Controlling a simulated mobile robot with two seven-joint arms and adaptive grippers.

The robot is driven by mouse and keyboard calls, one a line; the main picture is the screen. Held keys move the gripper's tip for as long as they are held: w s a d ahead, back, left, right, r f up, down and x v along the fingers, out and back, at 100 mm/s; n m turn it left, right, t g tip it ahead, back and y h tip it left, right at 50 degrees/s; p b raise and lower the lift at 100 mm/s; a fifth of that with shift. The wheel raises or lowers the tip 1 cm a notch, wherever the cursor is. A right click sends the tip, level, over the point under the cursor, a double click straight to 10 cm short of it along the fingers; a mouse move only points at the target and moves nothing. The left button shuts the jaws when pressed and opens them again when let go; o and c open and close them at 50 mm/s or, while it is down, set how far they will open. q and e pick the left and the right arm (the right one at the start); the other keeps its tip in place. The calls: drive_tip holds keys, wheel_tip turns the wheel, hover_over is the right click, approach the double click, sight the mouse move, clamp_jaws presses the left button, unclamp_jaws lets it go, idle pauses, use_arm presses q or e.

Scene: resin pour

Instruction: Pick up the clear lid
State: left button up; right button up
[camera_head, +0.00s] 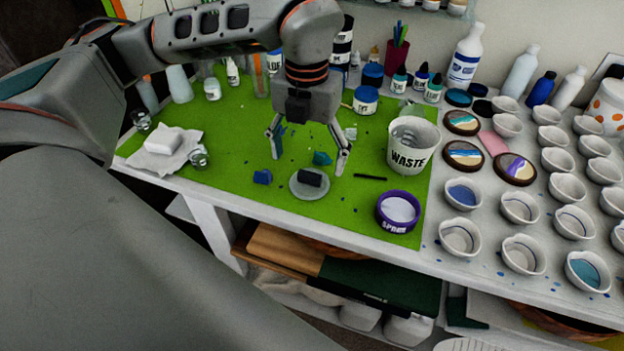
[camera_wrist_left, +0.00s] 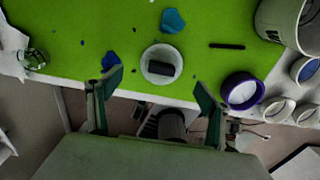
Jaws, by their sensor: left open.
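The clear lid (camera_head: 304,192) is a pale round disc lying flat on the green mat, with a small dark block (camera_head: 312,176) on top that looks like its handle. The lid (camera_wrist_left: 160,51) also shows in the left wrist view, ahead of the fingers and roughly centred between them. My left gripper (camera_head: 308,160) is open and empty, pointing down above the mat over the lid area. Its two spread fingers (camera_wrist_left: 157,90) show in the wrist view, apart from the lid. My right gripper is not in view.
Blue (camera_head: 262,177) and teal lumps (camera_head: 321,158) lie close to the lid. Several small white cups fill the table's right side.

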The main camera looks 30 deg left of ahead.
sight(309, 174)
use_arm(q)
drive_tip(key=shift+w+d+f, duration=0.1)
drive_tip(key=shift+w+f, duration=0.05)
drive_tip(key=shift+f, duration=2.6)
drive_tip(key=c, duration=1)
